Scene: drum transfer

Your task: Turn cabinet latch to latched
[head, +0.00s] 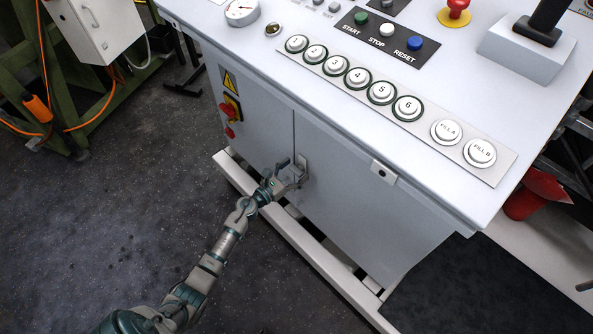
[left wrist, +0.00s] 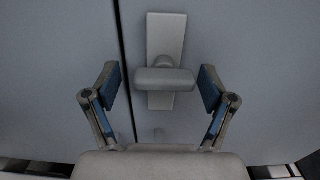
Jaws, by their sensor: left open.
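The cabinet latch is a grey handle (left wrist: 165,78) on an upright backplate (left wrist: 166,32), beside the vertical door seam in the left wrist view. The handle bar lies crosswise, roughly horizontal, over the plate. My left gripper (left wrist: 160,88) is open, with one blue-padded finger on each side of the handle and a visible gap to both. In the head view my left gripper (head: 283,178) reaches the latch plate (head: 302,170) on the cabinet front and hides most of the handle. My right gripper is not in view.
The control panel top (head: 300,90) overhangs the cabinet door (head: 345,190). It carries numbered buttons, a red emergency stop (head: 455,10) and a joystick (head: 546,20). A red switch (head: 228,110) sits left of the latch. A white base rail (head: 300,240) runs below.

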